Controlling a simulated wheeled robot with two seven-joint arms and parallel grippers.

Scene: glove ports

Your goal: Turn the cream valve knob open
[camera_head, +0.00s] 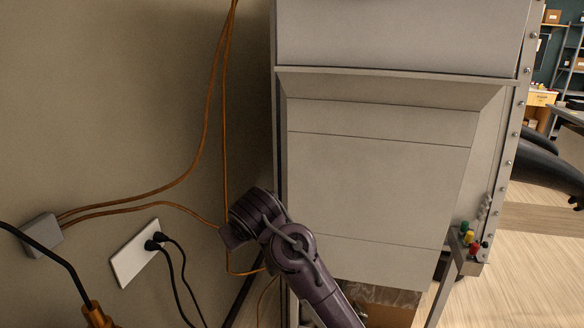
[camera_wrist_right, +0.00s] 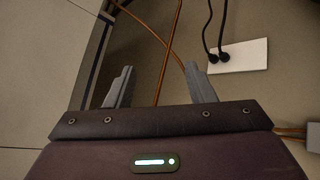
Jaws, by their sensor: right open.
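No cream valve knob can be made out in either view. My right gripper (camera_wrist_right: 160,70) shows in the right wrist view with its two grey fingers spread and nothing held between them. Beyond its fingers are the wall and thin orange lines. In the head view my dark purple right arm rises from the bottom centre to the lower left edge of the big grey cabinet (camera_head: 375,185). The fingers are hidden there behind the wrist. My left gripper is in neither view.
Orange lines (camera_head: 208,115) run along the beige wall to a grey box (camera_head: 42,235). A white outlet plate (camera_head: 134,254) holds two black plugs. Coloured buttons (camera_head: 469,240) sit at the cabinet's right. A black tapered shape (camera_head: 545,168) sticks out beyond it. Floor shows at right.

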